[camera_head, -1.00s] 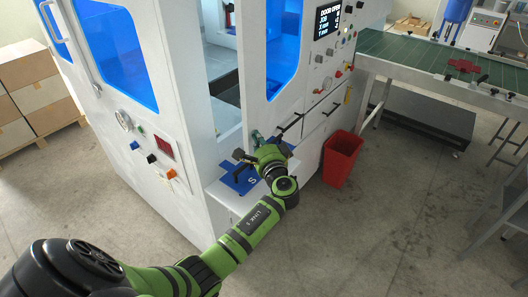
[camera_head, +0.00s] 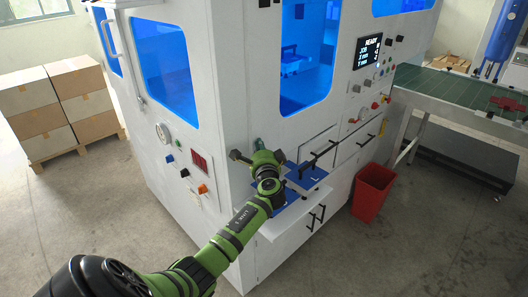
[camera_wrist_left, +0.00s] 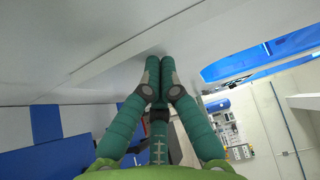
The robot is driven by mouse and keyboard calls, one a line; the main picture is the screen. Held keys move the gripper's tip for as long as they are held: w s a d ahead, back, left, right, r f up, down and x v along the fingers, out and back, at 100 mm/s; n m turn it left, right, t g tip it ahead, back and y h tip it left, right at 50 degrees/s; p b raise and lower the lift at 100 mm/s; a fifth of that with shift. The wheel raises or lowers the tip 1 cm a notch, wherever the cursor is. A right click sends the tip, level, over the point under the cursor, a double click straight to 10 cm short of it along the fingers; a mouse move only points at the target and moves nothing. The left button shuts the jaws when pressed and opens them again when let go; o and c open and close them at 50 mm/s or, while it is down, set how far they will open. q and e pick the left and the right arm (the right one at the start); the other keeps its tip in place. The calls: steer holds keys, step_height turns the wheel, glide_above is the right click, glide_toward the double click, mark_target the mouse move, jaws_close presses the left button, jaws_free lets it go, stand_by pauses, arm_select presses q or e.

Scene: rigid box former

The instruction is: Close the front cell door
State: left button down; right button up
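The front cell door (camera_head: 267,95) is a white panel with a blue window (camera_head: 308,65) on the machine's front. It stands across the opening, with no open gap visible beside it. The display (camera_head: 369,51) right of it reads READY. My left gripper (camera_head: 258,144) is at the lower left of the door, close to the white front. In the left wrist view its teal fingers (camera_wrist_left: 160,62) meet at the tips with nothing between them, close to a white panel. I cannot tell whether they touch it. My right gripper is not in view.
A ledge (camera_head: 270,230) with blue pieces juts out below the gripper, near black handles (camera_head: 316,217). A red bin (camera_head: 372,192) stands on the floor to the right. A green conveyor (camera_head: 450,88) is at the right, and stacked boxes (camera_head: 60,105) are at the left.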

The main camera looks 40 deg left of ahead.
arm_select(q)
steer(key=v, duration=1.2)
steer(key=s+d+f+n+g+h, duration=0.45)
steer(key=s+d+f+h, duration=0.45)
steer(key=s+f, duration=0.55)
steer(key=s+d+f+n+g+h, duration=0.25)
steer(key=s+d+g+h, duration=0.2)
steer(key=s+d, duration=0.9)
step_height(320, 180, down, 23)
steer(key=m, duration=0.1)
steer(key=s+a+f+g, duration=0.1)
steer(key=s+a+f, duration=0.2)
steer(key=s+f, duration=1.2)
steer(key=shift+s+f+g+b, duration=0.2)
steer(key=shift+s+g+b, duration=0.1)
steer(key=shift+s, duration=0.75)
